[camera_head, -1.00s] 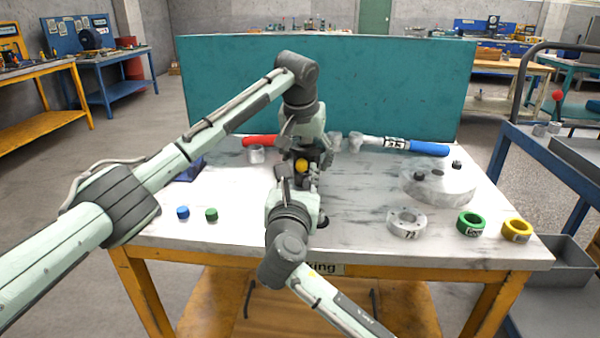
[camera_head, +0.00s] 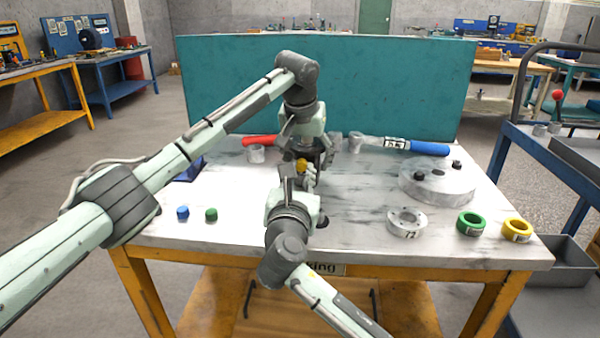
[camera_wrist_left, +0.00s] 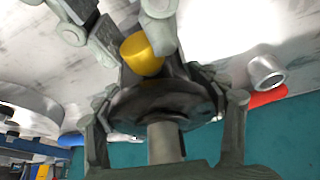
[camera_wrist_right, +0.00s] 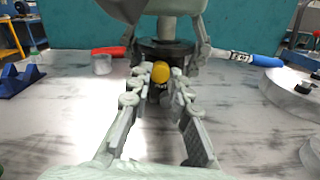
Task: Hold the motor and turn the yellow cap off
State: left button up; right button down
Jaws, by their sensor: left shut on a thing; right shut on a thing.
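The dark motor (camera_wrist_left: 165,100) is held between the fingers of my left gripper (camera_wrist_left: 165,110), which reaches it from the far side in the head view (camera_head: 303,143). The yellow cap (camera_wrist_right: 160,72) is on the near side of the motor; it also shows in the left wrist view (camera_wrist_left: 140,55) and the head view (camera_head: 301,166). My right gripper (camera_wrist_right: 157,88) comes from the near side, with its fingers on either side of the cap and shut on it. The fingers partly hide the cap and motor. Whether the cap still touches the motor is hard to tell.
Blue (camera_head: 183,212) and green (camera_head: 211,214) caps stand at the left of the table. A red-handled tool (camera_head: 259,140) and a blue-handled hammer (camera_head: 400,144) lie behind. A grey disc (camera_head: 437,184), a grey ring (camera_head: 407,222), green (camera_head: 471,223) and yellow (camera_head: 517,230) rings lie right.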

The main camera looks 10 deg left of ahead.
jog(key=n, duration=0.4)
jog(key=shift+n, duration=0.9)
jog(key=n, duration=0.4)
jog(key=shift+s+n, duration=0.1)
jog(key=shift+n, duration=0.2)
jog(key=c, duration=1.6)
grip_release()
jog(key=shift+c, duration=0.2)
